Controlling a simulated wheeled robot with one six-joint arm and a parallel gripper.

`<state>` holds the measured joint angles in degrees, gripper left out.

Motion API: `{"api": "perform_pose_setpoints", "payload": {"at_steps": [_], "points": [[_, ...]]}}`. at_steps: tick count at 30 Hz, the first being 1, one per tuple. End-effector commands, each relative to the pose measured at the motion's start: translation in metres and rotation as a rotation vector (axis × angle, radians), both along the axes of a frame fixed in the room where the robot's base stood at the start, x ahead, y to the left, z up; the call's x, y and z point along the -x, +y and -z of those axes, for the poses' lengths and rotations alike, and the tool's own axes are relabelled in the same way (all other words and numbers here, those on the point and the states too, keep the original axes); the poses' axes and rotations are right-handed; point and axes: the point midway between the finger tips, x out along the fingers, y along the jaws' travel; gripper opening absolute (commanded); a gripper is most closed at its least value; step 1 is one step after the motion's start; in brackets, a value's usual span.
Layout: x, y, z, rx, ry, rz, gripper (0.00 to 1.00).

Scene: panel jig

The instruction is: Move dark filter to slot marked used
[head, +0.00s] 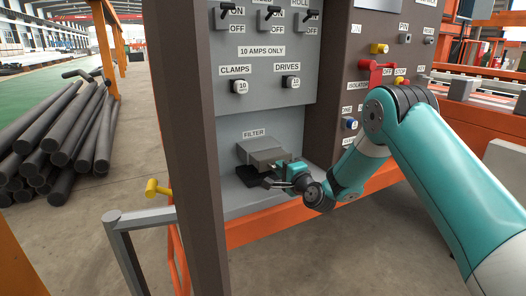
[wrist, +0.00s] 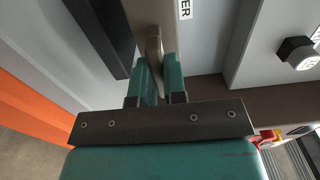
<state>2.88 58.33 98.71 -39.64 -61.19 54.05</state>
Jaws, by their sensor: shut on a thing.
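A grey box-like housing (head: 258,146) sits under the FILTER label on the panel's lower shelf. A dark flat block (head: 252,177), which may be the dark filter, lies low at its front left; a dark slab (wrist: 104,28) also shows left of the fingers in the wrist view. My gripper (head: 284,168) is at the housing's front right. In the wrist view my gripper (wrist: 160,75) is shut on a grey-brown tab (wrist: 154,45) that appears to belong to the housing. No slot marked used is readable in either view.
A dark brown post (head: 190,150) stands left of the shelf, with a grey rail (head: 145,216) and yellow knob (head: 152,187) near it. Knobs labelled CLAMPS (head: 239,87) and DRIVES (head: 291,83) are above. A red isolator handle (head: 372,73) is at right.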

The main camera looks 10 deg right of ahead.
Motion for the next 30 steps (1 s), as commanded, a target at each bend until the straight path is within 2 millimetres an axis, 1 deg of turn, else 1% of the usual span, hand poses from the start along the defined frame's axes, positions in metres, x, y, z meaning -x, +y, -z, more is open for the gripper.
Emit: {"api": "perform_pose_setpoints", "payload": {"at_steps": [30], "points": [[-0.018, 0.005, -0.001, 0.0, -0.001, -0.001, 0.0]]}}
